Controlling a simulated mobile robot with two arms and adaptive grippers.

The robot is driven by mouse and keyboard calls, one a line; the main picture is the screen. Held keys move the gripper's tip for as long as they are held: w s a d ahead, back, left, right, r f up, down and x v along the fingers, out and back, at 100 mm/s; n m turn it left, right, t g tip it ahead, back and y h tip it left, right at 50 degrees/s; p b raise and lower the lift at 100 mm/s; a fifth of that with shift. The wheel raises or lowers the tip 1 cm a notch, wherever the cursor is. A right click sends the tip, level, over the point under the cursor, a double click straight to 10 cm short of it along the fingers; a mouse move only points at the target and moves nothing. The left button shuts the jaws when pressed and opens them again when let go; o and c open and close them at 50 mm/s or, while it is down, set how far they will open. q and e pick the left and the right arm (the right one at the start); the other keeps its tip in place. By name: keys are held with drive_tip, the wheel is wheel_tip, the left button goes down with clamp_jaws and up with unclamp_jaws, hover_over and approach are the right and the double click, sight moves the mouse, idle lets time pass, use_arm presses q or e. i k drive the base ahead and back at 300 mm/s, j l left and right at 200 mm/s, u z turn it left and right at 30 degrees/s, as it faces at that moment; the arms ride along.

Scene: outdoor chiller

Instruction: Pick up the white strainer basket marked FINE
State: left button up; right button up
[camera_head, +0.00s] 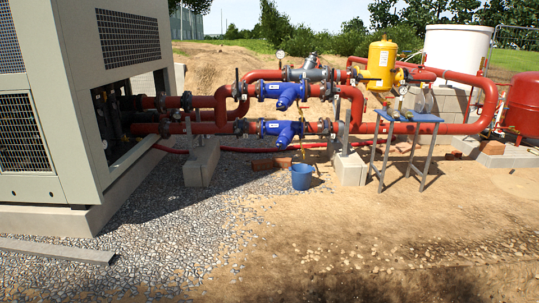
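A small work table (427,118) with a blue top stands right of centre, in front of the red pipes. Several small items are on or just behind its top. Two of them are pale grey, upright shapes (420,103) near the middle of the table; they are too small to tell whether either is a strainer basket. I cannot read the marking FINE anywhere. Two blue strainer bodies, an upper one (283,92) and a lower one (282,130), sit in the red pipework. Neither of my grippers is in view.
A blue bucket (302,177) stands on the ground below the lower strainer. The large chiller unit (95,90) fills the left side. Concrete blocks (202,162) support the pipes. A metal strip (57,250) lies at lower left. Gravel and sand in front are open.

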sight(392, 113)
drive_tip(key=i+j+u, duration=0.3)
drive_tip(key=i, duration=0.8)
drive_tip(key=i+l+u, duration=0.3)
drive_tip(key=i, duration=0.8)
drive_tip(key=i+l+z, duration=0.1)
drive_tip(key=i+z, duration=0.15)
drive_tip(key=i, duration=0.45)
drive_tip(key=i+z, duration=0.25)
drive_tip(key=i, duration=0.5)
drive_tip(key=i+j+z, duration=0.25)
drive_tip(key=i, duration=0.45)
drive_tip(key=i+l+z, duration=0.1)
drive_tip(key=i+z, duration=0.65)
drive_tip(key=i, duration=0.15)
drive_tip(key=i+j+z, duration=0.2)
drive_tip(key=i+z, duration=0.2)
drive_tip(key=i+j+z, duration=0.4)
drive_tip(key=i+l+z, duration=0.25)
drive_tip(key=i+z, duration=0.55)
drive_tip(key=i, duration=0.15)
drive_tip(key=i+z, duration=0.4)
drive_tip(key=i+l+u, duration=0.15)
drive_tip(key=i+u, duration=0.3)
drive_tip(key=i, duration=0.15)
drive_tip(key=i+l+u, duration=0.4)
drive_tip(key=i, duration=0.2)
drive_tip(key=i+l+u, duration=0.45)
drive_tip(key=i+l, duration=0.05)
drive_tip(key=l, duration=0.05)
